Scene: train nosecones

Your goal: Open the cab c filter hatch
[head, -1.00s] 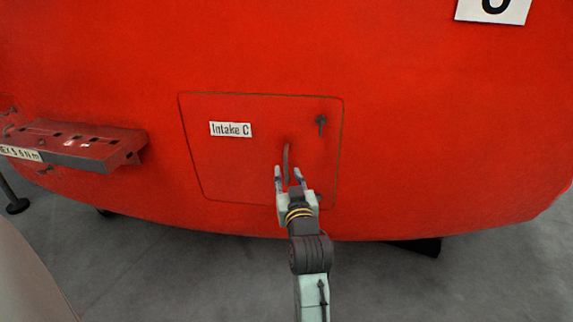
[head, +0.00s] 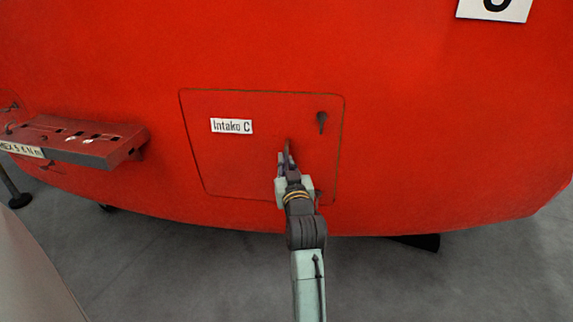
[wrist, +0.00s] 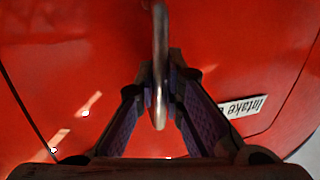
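The red filter hatch (head: 235,165), labelled "Intake C" (head: 231,126), lies flush in the red cab front, with a dark seam around it. A grey bar handle (head: 287,147) stands out from its lower right part. In the wrist view the handle (wrist: 160,40) runs down between the fingers. My gripper (head: 285,163) is at the handle, and in the wrist view both fingertips (wrist: 160,82) close in on its two sides. The head view hides the lower handle behind the fingers. A dark latch (head: 321,120) sits at the hatch's upper right.
A red tool shelf (head: 85,140) juts out from the cab left of the hatch. A white number plate (head: 495,8) is at the top right.

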